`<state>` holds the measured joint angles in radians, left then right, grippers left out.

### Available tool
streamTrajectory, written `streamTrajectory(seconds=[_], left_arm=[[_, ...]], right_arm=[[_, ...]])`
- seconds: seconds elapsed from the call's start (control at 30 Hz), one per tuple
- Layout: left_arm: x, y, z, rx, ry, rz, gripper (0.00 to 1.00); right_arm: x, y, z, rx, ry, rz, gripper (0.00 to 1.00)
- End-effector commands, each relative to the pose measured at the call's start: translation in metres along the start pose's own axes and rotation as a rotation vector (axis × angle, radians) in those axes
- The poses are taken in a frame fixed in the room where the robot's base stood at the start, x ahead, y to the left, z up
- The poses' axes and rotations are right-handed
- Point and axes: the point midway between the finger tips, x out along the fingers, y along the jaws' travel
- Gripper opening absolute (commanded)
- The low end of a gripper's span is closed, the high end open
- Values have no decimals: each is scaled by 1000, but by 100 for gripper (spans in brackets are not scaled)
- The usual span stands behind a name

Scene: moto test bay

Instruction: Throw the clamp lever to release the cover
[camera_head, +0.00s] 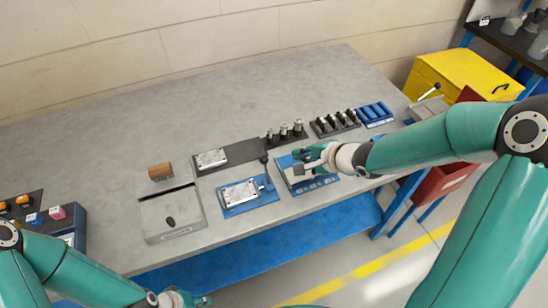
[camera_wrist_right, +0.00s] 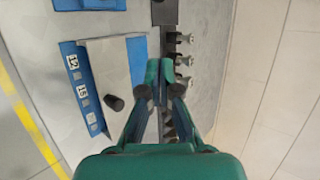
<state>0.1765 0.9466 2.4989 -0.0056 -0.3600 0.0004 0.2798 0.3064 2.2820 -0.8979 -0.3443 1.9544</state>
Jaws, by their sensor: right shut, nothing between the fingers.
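A silver cover (camera_head: 240,193) lies on a blue fixture (camera_head: 229,212) near the front of the bench. A dark-knobbed upright piece (camera_head: 264,160), which looks like the clamp lever, stands at the fixture's right back corner. My right gripper (camera_head: 303,157) is shut and empty, to the right of that lever and above a blue tray with a grey panel. In the right wrist view its closed fingertips (camera_wrist_right: 158,75) are beside the tray, and the lever cannot be made out. My left gripper (camera_head: 186,300) is low at the bottom edge, off the bench front; its jaws are unclear.
The blue tray (camera_wrist_right: 138,60) carries number labels and a black knob (camera_wrist_right: 115,102). Silver spindles (camera_head: 291,130) stand behind my right gripper. A grey lidded box (camera_head: 172,213) and a brown block (camera_head: 160,171) lie left. The back of the bench is clear.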

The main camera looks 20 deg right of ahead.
Motion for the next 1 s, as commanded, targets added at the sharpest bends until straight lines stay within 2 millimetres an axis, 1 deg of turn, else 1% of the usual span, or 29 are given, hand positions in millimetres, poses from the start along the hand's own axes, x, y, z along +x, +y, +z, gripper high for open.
streamTrajectory(seconds=[0.03,0.2,0.43,0.5,0.6,0.7,0.83,1.0], left_arm=[[6,-2,0,0,0,0,38],[15,-5,0,0,0,0,38],[20,-7,0,0,0,0,38],[20,-7,0,0,0,0,38],[19,-7,0,0,0,0,38],[18,-7,0,0,0,0,38],[18,-6,0,0,0,0,38],[18,-6,0,0,0,0,38]], right_arm=[[10,3,0,-1,-3,2,0],[43,4,0,0,-3,3,0],[90,3,0,0,-2,3,0],[81,0,13,-1,-2,-1,0],[76,0,25,-1,-1,-1,0],[74,0,32,0,-1,-1,0],[72,1,37,1,0,0,0],[71,1,38,1,1,0,0]])
